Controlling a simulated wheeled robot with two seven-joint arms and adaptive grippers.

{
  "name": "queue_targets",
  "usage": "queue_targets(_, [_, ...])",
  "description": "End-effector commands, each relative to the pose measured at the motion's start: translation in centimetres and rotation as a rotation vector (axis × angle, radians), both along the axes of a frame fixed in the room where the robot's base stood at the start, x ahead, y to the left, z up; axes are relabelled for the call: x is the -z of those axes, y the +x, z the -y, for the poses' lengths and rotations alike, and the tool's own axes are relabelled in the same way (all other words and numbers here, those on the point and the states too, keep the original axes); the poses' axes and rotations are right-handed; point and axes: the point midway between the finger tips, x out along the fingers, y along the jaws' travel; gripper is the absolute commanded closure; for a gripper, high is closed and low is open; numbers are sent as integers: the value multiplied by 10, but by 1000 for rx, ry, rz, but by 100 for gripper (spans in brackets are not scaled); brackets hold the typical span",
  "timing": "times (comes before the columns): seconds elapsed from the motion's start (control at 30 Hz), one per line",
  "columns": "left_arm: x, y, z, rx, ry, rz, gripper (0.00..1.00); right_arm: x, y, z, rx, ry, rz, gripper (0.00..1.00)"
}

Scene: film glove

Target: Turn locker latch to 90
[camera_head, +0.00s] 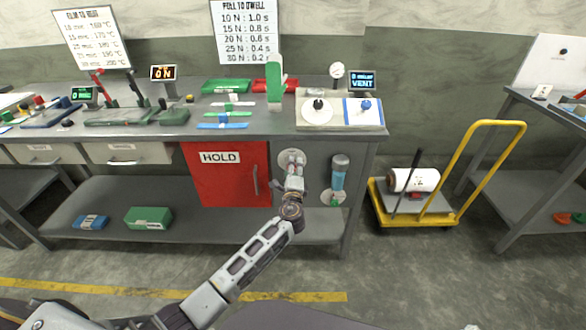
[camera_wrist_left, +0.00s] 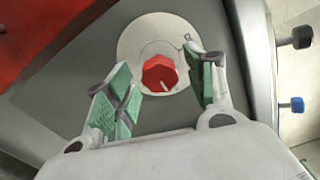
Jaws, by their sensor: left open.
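The locker (camera_head: 226,172) is a red door marked HOLD with a vertical handle, under the bench. To its right is a round pale plate (camera_head: 291,158), mostly covered by my left gripper (camera_head: 293,172). In the left wrist view the plate (camera_wrist_left: 130,42) carries a red knob (camera_wrist_left: 158,72), which looks like the latch, with a white pointer line toward its lower edge. My left gripper (camera_wrist_left: 159,66) is open, its green-padded fingers on either side of the knob with gaps visible. The dial markings are too small to read. My right gripper is not in view.
A teal cylinder (camera_head: 339,176) is mounted right of the plate. The bench top (camera_head: 180,131) holds trays, a green glove shape (camera_head: 275,84) and a white box with knobs (camera_head: 316,108). A yellow cart (camera_head: 440,215) stands at right. The floor between is clear.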

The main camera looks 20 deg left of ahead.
Motion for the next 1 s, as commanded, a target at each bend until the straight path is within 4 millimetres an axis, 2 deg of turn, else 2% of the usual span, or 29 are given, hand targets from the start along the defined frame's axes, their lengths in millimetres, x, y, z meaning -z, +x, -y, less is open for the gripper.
queue_targets(1.0, [0, -96, 28, 1, 1, -1, 46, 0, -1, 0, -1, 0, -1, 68])
